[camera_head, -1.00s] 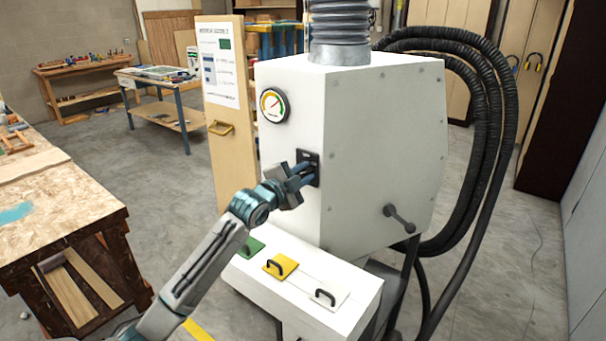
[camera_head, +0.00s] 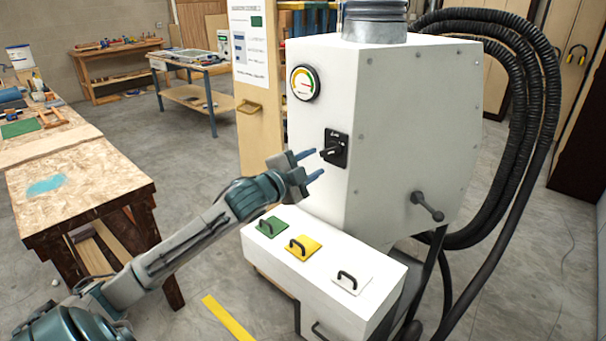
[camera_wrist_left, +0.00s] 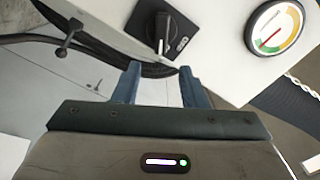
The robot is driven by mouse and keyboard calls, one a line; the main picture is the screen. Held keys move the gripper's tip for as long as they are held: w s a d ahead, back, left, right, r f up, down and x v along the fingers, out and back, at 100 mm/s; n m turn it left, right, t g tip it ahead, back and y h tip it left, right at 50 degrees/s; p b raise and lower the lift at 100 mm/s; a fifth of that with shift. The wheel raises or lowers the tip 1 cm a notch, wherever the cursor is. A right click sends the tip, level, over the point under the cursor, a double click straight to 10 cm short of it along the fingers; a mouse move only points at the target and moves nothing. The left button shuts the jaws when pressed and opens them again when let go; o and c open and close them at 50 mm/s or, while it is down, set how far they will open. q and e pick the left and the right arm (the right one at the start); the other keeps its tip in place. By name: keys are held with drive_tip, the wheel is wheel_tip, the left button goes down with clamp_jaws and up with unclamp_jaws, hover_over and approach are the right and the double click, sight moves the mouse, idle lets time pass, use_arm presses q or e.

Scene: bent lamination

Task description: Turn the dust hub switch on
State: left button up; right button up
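The dust hub (camera_head: 405,140) is a white metal cabinet in the middle of the head view. Its switch (camera_head: 335,149) is a black rotary knob on a black square plate on the front face. The switch also shows at the top of the left wrist view (camera_wrist_left: 161,32). My left gripper (camera_head: 312,166) is open and empty, with its blue fingers apart, just in front of and slightly below the switch and not touching it. In the left wrist view the two fingers (camera_wrist_left: 157,84) stand apart with nothing between them. My right gripper is not in view.
A round gauge (camera_head: 304,83) sits above the switch, its needle pointing right. Below is a white box (camera_head: 320,262) with green, yellow and white handled lids. A crank handle (camera_head: 427,207) is on the hub's side. A wooden workbench (camera_head: 85,165) stands at left.

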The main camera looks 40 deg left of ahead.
use_arm(q)
drive_tip(key=shift+s+a+b, duration=0.1)
drive_tip(key=shift+s+b, duration=0.3)
drive_tip(key=shift+s, duration=1.05)
drive_tip(key=shift+f, duration=0.1)
